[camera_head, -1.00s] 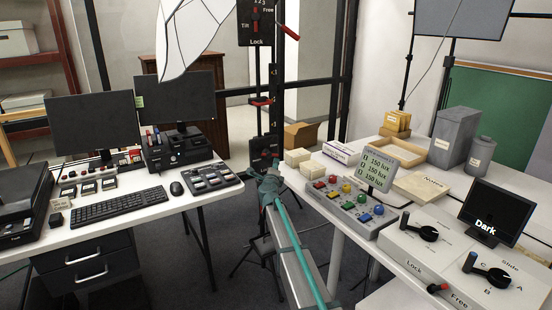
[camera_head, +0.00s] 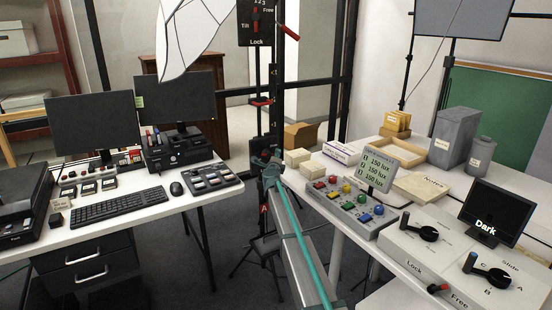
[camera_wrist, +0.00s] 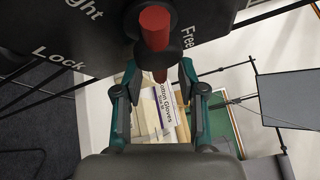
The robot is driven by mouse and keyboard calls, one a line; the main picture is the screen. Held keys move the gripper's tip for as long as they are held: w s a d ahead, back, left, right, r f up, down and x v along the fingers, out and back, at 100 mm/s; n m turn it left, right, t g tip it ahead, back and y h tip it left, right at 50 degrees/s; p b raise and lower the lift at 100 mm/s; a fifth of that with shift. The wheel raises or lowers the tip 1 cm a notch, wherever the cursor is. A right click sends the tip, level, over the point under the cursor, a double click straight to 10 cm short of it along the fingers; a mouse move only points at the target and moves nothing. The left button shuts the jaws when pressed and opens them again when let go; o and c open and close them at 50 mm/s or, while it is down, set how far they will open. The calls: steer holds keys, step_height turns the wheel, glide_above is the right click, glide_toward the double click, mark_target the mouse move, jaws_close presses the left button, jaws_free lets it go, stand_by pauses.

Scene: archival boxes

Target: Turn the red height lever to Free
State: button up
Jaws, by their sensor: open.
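The red height lever (camera_wrist: 155,28) shows close up in the wrist view, its round red grip standing out from a black panel (camera_wrist: 105,35). The panel carries the words "Lock" at left, "Free" at right and a partly cut "…ght". A red part of the lever reaches down toward the space between my fingers. My gripper (camera_wrist: 160,72) is open, with one teal-and-black finger on each side, just below the grip, and nothing is clamped. In the head view my gripper (camera_head: 270,166) is at the lower black column, and it hides the height lever there.
Above on the column is a tilt panel (camera_head: 256,28) with its own red lever (camera_head: 288,32). A desk (camera_head: 135,212) with a keyboard stands left; a white table (camera_head: 320,190) with a button console (camera_head: 350,205) stands right. A white umbrella (camera_head: 190,35) hangs upper left.

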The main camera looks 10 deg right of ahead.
jaws_close()
steer(key=shift+f+b, duration=0.2)
steer(key=shift+b, duration=0.35)
steer(key=shift+d+r+n+t+b, duration=0.1)
steer(key=shift+r+n+t+b, duration=0.55)
steer(key=shift+b, duration=1.65)
steer(key=shift+r+n+t+b, duration=0.1)
steer(key=shift+n+t+b, duration=0.25)
steer(key=shift+n+b, duration=1.25)
steer(key=shift+m+b, duration=0.65)
